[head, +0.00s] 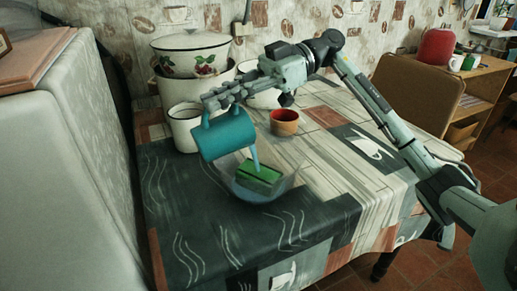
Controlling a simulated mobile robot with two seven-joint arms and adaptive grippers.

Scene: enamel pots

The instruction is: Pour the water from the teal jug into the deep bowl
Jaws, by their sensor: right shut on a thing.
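The teal jug (226,136) is tilted in the head view, its mouth toward the lower right. My right gripper (220,98) is shut on the jug, at its upper left side, and holds it above the table. A light blue stream of water (255,157) runs down from the jug's mouth toward the deep bowl (262,196). The bowl stands on the table below and right of the jug. A green block (258,173) shows within the bowl's outline and hides part of its inside. The water level cannot be made out. My left gripper is out of view.
A white mug (181,127) stands close left of the jug. An enamel pot with fruit decoration (186,62) and a white bowl (262,99) stand behind. A red-brown cup (284,122) is right of the jug. The table's front and right (330,185) are clear.

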